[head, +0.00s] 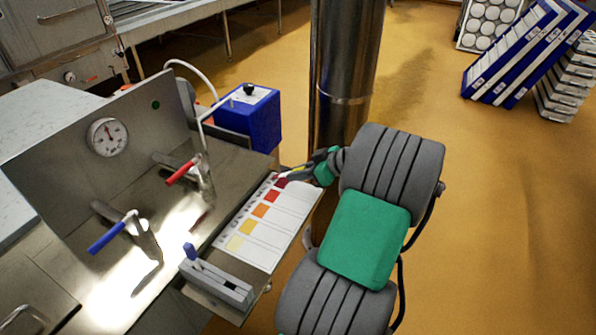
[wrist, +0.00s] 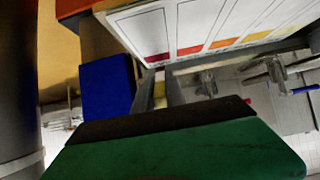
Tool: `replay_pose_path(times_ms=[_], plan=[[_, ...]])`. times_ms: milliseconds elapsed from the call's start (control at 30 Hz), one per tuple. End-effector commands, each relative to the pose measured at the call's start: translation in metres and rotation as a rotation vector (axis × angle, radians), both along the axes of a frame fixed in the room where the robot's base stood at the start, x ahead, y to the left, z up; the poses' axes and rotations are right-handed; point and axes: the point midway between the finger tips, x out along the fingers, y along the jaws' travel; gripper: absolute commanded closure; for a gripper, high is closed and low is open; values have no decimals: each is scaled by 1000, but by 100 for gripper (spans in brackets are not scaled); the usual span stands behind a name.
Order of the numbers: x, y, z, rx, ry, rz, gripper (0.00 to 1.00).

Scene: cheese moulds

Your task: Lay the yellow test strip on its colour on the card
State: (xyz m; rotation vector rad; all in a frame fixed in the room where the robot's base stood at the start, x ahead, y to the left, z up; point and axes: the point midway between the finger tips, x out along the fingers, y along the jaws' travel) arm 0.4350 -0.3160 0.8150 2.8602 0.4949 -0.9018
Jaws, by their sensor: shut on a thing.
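The colour card (head: 285,222) lies on a narrow ledge at the front of the steel bench. Its squares run from dark red at the far end, through red and orange, to yellow and pale yellow at the near end. My gripper (head: 298,173) is at the card's far end, beside the dark red square. It is shut on the yellow test strip, of which only a small yellowish part shows between the fingers. In the wrist view the strip (wrist: 160,92) is mostly hidden by the gripper, and the card (wrist: 215,22) is above it.
A grey slotted block (head: 215,283) with a blue piece stands at the card's near end. A blue box (head: 250,118) is behind the bench's far corner. Taps with a red handle (head: 181,172) and a blue handle (head: 112,235) rise left of the card. A steel column stands behind my gripper.

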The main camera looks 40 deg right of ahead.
Motion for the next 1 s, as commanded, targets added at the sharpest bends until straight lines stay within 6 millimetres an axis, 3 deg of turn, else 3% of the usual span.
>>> replay_pose_path(times_ms=[267, 300, 567, 833, 1000], plan=[[0, 0, -1, 0, 0, 0, 100], [0, 0, -1, 0, 0, 0, 81], [0, 0, -1, 0, 0, 0, 60], [-1, -1, 0, -1, 0, -1, 59], [-19, -8, 14, -3, 0, -4, 59]])
